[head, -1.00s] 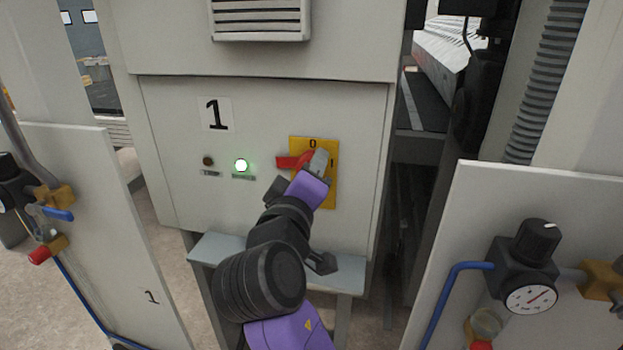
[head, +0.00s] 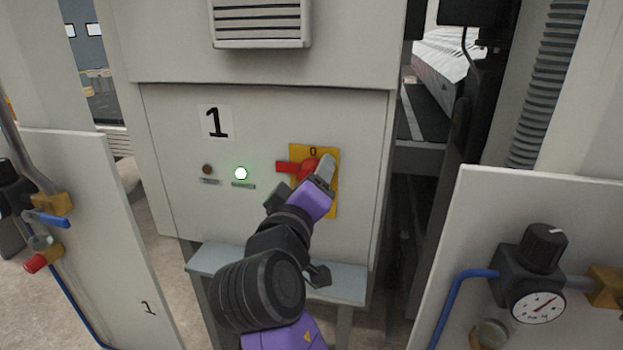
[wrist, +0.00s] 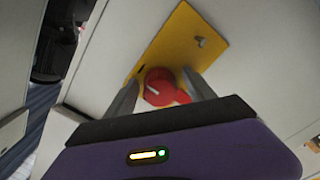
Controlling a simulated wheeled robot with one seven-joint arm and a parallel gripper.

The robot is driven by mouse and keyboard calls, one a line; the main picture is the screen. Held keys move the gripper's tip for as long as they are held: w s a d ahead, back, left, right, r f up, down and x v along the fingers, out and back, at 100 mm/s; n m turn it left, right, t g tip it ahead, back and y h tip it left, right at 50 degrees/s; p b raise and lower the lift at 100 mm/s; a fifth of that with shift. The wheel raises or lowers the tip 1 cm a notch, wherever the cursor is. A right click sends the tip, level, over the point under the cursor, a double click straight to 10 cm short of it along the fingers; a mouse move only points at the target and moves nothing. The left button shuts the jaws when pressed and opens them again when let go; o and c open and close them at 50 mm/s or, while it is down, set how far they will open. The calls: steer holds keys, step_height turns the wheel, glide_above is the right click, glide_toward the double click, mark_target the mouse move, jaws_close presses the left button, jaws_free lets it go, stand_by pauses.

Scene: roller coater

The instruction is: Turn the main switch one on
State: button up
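The main switch (head: 289,167) is a red rotary handle on a yellow plate (head: 332,208) on the front of the cabinet marked 1. Its red grip points left, while "0" stands at the top of the plate. My gripper (head: 319,172) is in front of the plate, just right of the red grip, and hides part of the switch. In the wrist view the red knob (wrist: 160,88) lies between the two spread fingers of my gripper (wrist: 160,78). The fingers are open, and I cannot tell whether either touches the knob.
A grey ledge (head: 215,258) juts out below the panel. White boards with valves flank me, one with a pressure gauge (head: 538,306) at right.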

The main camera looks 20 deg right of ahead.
steer(key=v, duration=0.7)
steer(key=shift+s+a+b, duration=0.25)
steer(key=shift+s+b, duration=0.05)
steer(key=shift+b, duration=0.1)
stand_by(0.3)
